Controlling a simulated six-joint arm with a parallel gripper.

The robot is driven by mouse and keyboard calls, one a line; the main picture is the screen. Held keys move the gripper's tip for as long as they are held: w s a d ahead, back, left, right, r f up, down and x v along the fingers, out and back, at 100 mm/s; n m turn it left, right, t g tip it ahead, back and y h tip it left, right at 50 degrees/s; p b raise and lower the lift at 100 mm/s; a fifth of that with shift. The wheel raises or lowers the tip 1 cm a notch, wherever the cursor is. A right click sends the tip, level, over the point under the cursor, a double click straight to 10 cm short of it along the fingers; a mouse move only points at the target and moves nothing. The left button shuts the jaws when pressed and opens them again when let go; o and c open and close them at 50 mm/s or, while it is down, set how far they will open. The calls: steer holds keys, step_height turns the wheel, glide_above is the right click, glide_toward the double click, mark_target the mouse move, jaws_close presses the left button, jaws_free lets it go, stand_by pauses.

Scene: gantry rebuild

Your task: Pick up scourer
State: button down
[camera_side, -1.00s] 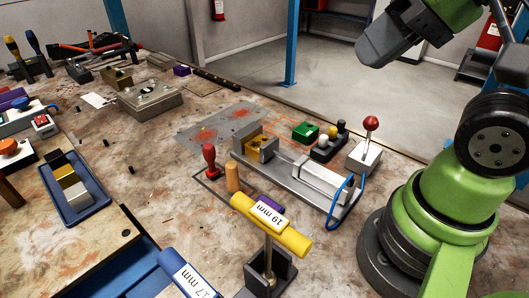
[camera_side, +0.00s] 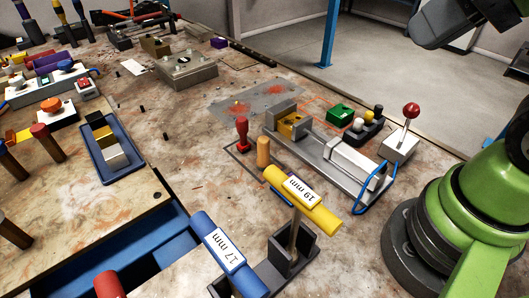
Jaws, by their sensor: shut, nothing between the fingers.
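I cannot pick out a scourer for certain. A small green block (camera_side: 340,113) with a dark recess lies on the bench behind the metal vise-like fixture (camera_side: 335,165); I cannot tell whether it is the scourer. The dark grey, blunt end of my arm at the top right looks like my gripper (camera_side: 440,30). It is shut and empty, high up and well away from the green block, partly cut off by the frame's edge.
Yellow 19 mm (camera_side: 303,190) and blue 17 mm (camera_side: 225,255) handles stand at the front. A red-knobbed lever (camera_side: 411,112) is right of the fixture. A blue tray (camera_side: 127,172) of blocks sits left. The bench middle (camera_side: 185,130) is mostly clear.

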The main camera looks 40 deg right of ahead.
steer(key=c, duration=1.8)
jaws_free()
steer(key=o, duration=1)
steer(key=shift+c, duration=0.2)
steer(key=g+h, duration=0.2)
steer(key=g, duration=0.4)
glide_above(263, 139)
steer(key=s+d, duration=0.1)
steer(key=s, duration=0.1)
step_height(263, 139, down, 13)
steer(key=shift+m+g, duration=0.3)
steer(key=shift+g, duration=0.3)
steer(key=f, duration=0.3)
steer(key=w+f, duration=0.1)
steer(key=f, duration=0.2)
steer(key=a+f, duration=0.1)
steer(key=f, duration=0.2)
steer(key=shift+w+f, duration=0.3)
steer(key=shift+w, duration=0.05)
steer(key=shift+w+f, duration=0.15)
steer(key=shift+f, duration=2.8)
